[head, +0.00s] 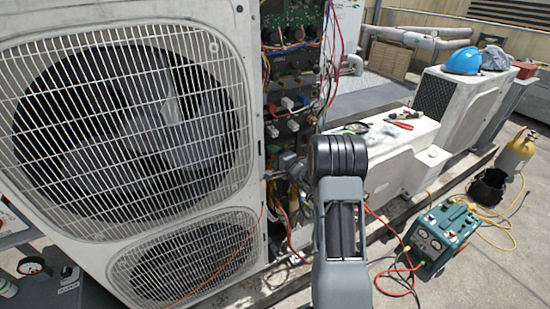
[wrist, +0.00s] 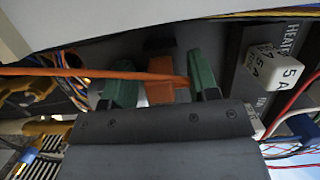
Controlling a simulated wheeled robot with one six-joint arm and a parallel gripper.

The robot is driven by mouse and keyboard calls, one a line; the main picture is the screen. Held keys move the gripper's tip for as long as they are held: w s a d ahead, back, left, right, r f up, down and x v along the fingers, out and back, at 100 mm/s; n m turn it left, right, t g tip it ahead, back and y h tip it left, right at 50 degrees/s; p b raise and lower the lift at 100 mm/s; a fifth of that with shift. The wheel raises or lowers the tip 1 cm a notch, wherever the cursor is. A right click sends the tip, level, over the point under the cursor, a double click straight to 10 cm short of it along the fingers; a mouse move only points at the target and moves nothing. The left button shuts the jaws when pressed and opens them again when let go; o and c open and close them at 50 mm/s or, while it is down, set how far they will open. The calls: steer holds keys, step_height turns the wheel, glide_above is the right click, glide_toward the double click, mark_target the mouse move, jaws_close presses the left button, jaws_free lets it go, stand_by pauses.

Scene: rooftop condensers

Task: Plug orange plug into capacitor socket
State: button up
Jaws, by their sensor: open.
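In the wrist view, the orange plug (wrist: 160,86) lies between the two green fingertips of my gripper (wrist: 162,78). The fingers are open, one on each side of it, with a gap to the left finger. An orange cable (wrist: 70,72) runs from the left across the fingers to the plug. A dark block (wrist: 158,46) is just beyond the plug against the grey panel; I cannot tell whether it is the capacitor socket or whether the plug is seated in it. In the head view, my gripper (head: 288,166) is at the open electrical panel, and the plug cannot be made out.
A white block marked 5 A (wrist: 274,72) is right of my gripper, near a HEAT label. Loose wires (wrist: 290,118) crowd both sides. In the head view, the large condenser (head: 254,110) stands left of the panel. A low white unit (head: 400,150) with tools is to the right.

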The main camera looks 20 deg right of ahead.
steer(key=b+v, duration=0.2)
steer(key=v, duration=1.1)
steer(key=shift+s+b, duration=0.4)
steer(key=s+a+f+n+g+y, duration=0.1)
steer(key=s+a+f+n+g, duration=0.15)
steer(key=s+a+g, duration=0.4)
steer(key=s+a+f+n+g, duration=0.1)
steer(key=s+a+n+g, duration=0.2)
steer(key=s+a+g, duration=0.4)
steer(key=s+a+r+n+h+p, duration=0.2)
steer(key=s+r+n+h, duration=0.5)
steer(key=r, duration=0.4)
steer(key=shift+a+n, duration=0.35)
steer(key=shift+n, duration=0.5)
